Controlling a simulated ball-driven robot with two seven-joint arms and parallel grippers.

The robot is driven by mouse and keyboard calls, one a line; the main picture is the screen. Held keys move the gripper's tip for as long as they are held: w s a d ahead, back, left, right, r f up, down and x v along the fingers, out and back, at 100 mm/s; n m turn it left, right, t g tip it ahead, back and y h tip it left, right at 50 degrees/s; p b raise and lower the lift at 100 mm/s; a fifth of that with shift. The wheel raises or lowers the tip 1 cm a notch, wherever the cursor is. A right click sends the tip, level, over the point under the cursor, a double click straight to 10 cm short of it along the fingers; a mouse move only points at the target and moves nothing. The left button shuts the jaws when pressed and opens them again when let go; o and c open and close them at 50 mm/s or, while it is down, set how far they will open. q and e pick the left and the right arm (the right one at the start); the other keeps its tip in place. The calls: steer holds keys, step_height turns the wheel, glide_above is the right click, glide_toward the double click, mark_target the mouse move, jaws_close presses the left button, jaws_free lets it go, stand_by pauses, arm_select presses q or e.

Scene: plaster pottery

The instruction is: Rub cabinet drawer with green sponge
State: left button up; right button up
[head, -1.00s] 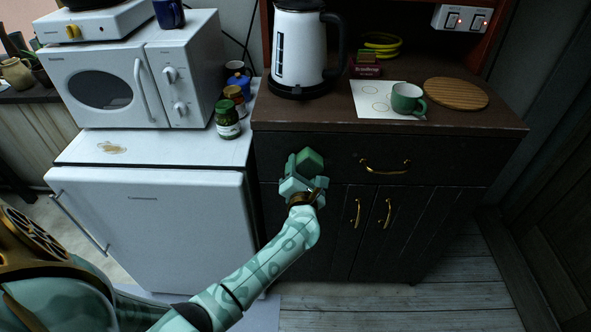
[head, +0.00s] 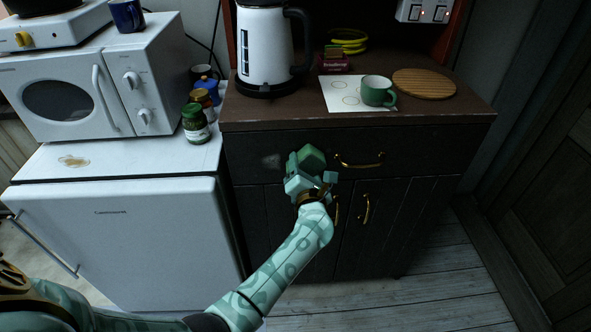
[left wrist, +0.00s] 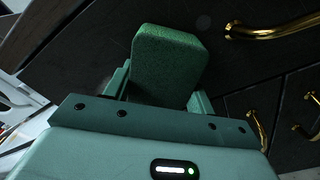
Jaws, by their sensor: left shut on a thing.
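The green sponge (head: 311,157) is a small block held in my left gripper (head: 305,171), which is shut on it. In the left wrist view the sponge (left wrist: 168,58) sticks out between the fingers (left wrist: 160,95). The dark cabinet drawer (head: 413,149) is closed and has a brass handle (head: 358,162). The sponge is at the drawer front, just left of the handle; I cannot tell whether it touches. A pale smudge (head: 270,160) shows on the drawer left of the sponge. My right gripper is out of view.
The countertop holds a white kettle (head: 262,50), a green mug (head: 377,91), a paper sheet (head: 340,97) and a round wooden board (head: 424,83). A white fridge (head: 120,240) with a microwave (head: 95,85) stands at left. Cabinet door handles (head: 366,208) jut out below the drawer.

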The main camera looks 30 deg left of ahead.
mark_target(276, 160)
arm_select(q)
steer(key=shift+s+a+r+p, duration=0.1)
steer(key=shift+a+r+p, duration=0.15)
steer(key=shift+a+p, duration=0.25)
steer(key=shift+s+a+p, duration=0.45)
steer(key=shift+s+a, duration=0.1)
steer(key=shift+a, duration=0.25)
steer(key=shift+s+a+f, duration=0.1)
steer(key=shift+s+a, duration=0.15)
steer(key=shift+a, duration=0.15)
steer(key=s+a, duration=0.1)
steer(key=a+p, duration=0.1)
steer(key=shift+s+a, duration=0.35)
steer(key=shift+s, duration=0.05)
steer(key=shift+s+a+f+p, duration=0.1)
steer(key=shift+s+a+p, duration=0.45)
steer(key=shift+a, duration=0.3)
steer(key=shift+s+a+p, duration=0.35)
steer(key=shift+s+a, duration=0.3)
steer(key=shift+a, duration=0.15)
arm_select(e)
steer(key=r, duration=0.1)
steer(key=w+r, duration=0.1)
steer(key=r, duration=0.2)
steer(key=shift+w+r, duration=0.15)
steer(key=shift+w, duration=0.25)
arm_select(q)
steer(key=shift+d+f, duration=0.1)
